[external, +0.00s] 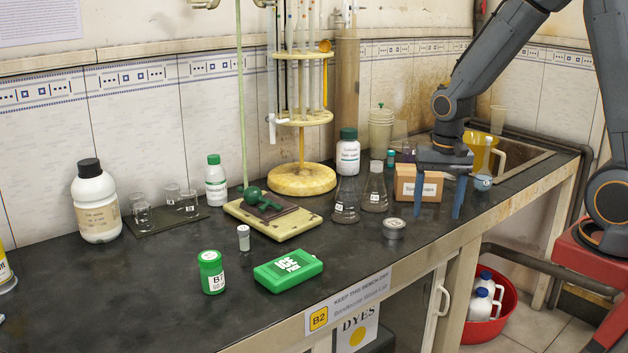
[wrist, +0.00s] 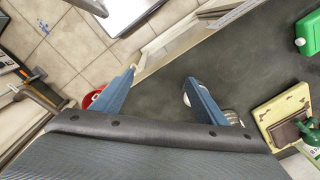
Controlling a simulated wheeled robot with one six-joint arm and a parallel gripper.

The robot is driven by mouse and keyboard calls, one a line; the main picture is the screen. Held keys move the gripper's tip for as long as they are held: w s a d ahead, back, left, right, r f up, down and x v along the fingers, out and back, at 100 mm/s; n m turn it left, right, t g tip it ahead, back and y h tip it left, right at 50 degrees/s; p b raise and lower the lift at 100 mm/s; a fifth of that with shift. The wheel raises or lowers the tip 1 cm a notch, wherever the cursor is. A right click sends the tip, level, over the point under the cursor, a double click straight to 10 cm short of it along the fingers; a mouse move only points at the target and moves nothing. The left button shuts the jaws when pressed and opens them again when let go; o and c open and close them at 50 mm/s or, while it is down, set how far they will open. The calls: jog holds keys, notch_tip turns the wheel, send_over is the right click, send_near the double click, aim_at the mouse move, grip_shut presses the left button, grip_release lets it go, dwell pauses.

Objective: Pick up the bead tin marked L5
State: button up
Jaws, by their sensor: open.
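A small round grey metal tin (external: 393,228) with a pale label on its lid stands on the dark bench near the front edge. Its marking is too small to read. My gripper (external: 438,216) is open and empty, fingers pointing down, to the right of the tin and apart from it. In the wrist view my gripper (wrist: 160,74) shows both blue fingers spread, with nothing between them but the bench edge and floor. A pale rounded thing, perhaps the tin, is mostly hidden behind the right finger there.
Conical flasks (external: 375,191) stand just behind the tin, and a cardboard box (external: 418,184) stands behind my gripper. The bench front between case and tin is clear. A red basin (external: 483,318) is on the floor.

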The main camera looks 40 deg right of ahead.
aim_at(395, 223)
jog(key=w+a+m, duration=0.1)
jog(key=w+m, duration=0.2)
jog(key=m, duration=0.1)
jog(key=w+m, duration=0.3)
jog(key=m, duration=0.1)
jog(key=w+a+m, duration=0.1)
jog(key=w+m, duration=0.2)
jog(key=m, duration=0.1)
jog(key=shift+w+a+r, duration=0.15)
jog(key=shift+w+a, duration=0.1)
jog(key=shift+a, duration=0.1)
jog(key=shift+w+a+m, duration=0.15)
jog(key=shift+w+m, duration=0.3)
jog(key=shift+m, duration=0.25)
jog(key=shift+f+p, duration=1.25)
jog(key=shift+f, duration=2.65)
jog(key=c, duration=1.1)
jog(key=shift+c, duration=0.2)
jog(key=shift+r, duration=0.1)
